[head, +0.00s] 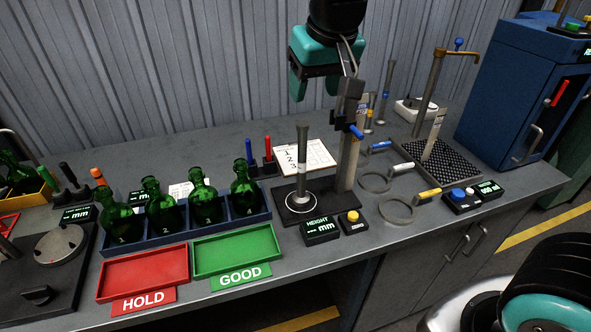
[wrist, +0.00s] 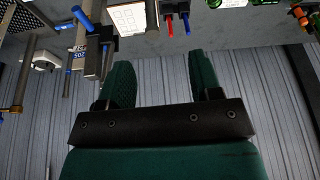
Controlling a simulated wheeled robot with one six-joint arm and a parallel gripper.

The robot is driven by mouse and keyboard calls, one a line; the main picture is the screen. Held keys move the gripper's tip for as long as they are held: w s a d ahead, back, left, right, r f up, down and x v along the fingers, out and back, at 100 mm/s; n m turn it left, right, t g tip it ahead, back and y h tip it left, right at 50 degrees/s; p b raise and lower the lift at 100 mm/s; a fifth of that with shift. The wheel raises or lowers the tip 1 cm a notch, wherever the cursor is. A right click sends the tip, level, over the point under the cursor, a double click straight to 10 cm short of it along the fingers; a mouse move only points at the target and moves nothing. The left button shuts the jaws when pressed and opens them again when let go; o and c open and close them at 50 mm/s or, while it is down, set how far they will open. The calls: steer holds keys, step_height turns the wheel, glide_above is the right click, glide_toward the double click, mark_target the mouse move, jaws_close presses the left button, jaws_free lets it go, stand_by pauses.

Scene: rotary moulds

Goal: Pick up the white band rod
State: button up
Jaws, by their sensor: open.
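A grey rod with a flared top and a pale band, which looks like the white band rod (head: 303,143), stands upright on the round plate of the height gauge (head: 325,211). My gripper (head: 322,93) is open and empty, above and slightly to the right of the rod's top in the head view, in front of the wall. In the wrist view my gripper (wrist: 160,65) shows its two green fingers apart with nothing between them.
The gauge column (head: 348,150) stands just right of the rod. Several green bottles in a blue rack (head: 180,230) stand left. Red (head: 145,272) and green (head: 236,250) trays lie in front. Other rods (head: 385,85) stand behind, left of a blue cabinet (head: 505,95).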

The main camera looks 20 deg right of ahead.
steer(key=w+d+m, duration=0.1)
steer(key=w, duration=0.3)
steer(key=p, duration=0.3)
glide_toward(301, 134)
steer(key=shift+h, duration=0.3)
steer(key=x, duration=0.2)
steer(key=w+x, duration=0.1)
steer(key=x, duration=0.2)
steer(key=shift+d, duration=0.1)
steer(key=shift+p+x, duration=1.65)
steer(key=shift+x, duration=1.5)
steer(key=shift+w+t, duration=0.1)
steer(key=shift+t, duration=0.2)
jaws_close()
